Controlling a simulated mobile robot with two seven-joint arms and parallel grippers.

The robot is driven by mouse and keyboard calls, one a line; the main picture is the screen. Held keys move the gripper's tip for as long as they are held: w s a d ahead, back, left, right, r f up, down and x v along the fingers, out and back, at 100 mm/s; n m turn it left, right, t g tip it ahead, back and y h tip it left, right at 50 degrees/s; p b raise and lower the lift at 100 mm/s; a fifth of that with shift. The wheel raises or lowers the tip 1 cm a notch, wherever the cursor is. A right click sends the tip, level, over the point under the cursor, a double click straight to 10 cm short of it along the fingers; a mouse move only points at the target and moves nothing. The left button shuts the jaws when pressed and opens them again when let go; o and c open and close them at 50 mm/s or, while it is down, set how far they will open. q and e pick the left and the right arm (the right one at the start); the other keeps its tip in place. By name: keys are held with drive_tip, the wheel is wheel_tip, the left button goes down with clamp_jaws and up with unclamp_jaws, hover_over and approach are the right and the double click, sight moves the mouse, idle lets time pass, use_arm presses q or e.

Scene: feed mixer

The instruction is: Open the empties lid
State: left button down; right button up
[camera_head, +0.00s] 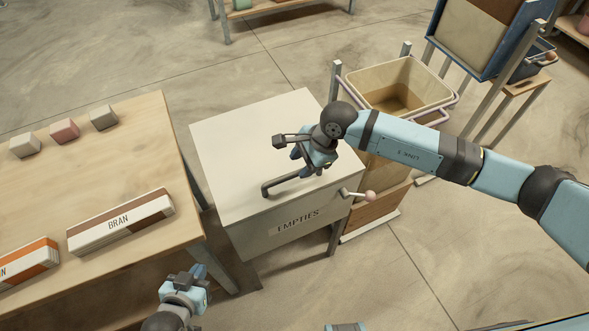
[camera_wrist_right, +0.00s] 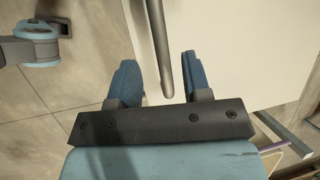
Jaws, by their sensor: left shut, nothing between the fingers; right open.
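The empties bin is a pale box labelled EMPTIES (camera_head: 298,222), with a flat off-white lid (camera_head: 235,135) that looks closed. A dark bar handle (camera_head: 281,185) lies along the lid's front part; it also shows in the right wrist view (camera_wrist_right: 160,45). My right gripper (camera_head: 302,165) is open above the lid, close to the handle. In the right wrist view the bar's end appears between the two blue fingers (camera_wrist_right: 160,75); whether they touch it I cannot tell. My left gripper (camera_head: 198,272) is shut and empty, low between the table and the bin.
A wooden table (camera_head: 100,160) on the left holds several small blocks and a BRAN box (camera_head: 120,222). A lever with a pink knob (camera_head: 369,196) sticks out at the bin's right front. An open tub (camera_head: 400,85) on a frame stands behind right.

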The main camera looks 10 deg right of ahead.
sight(293, 174)
drive_tip(key=shift+x, duration=2.35)
clamp_jaws()
drive_tip(key=shift+r, duration=0.15)
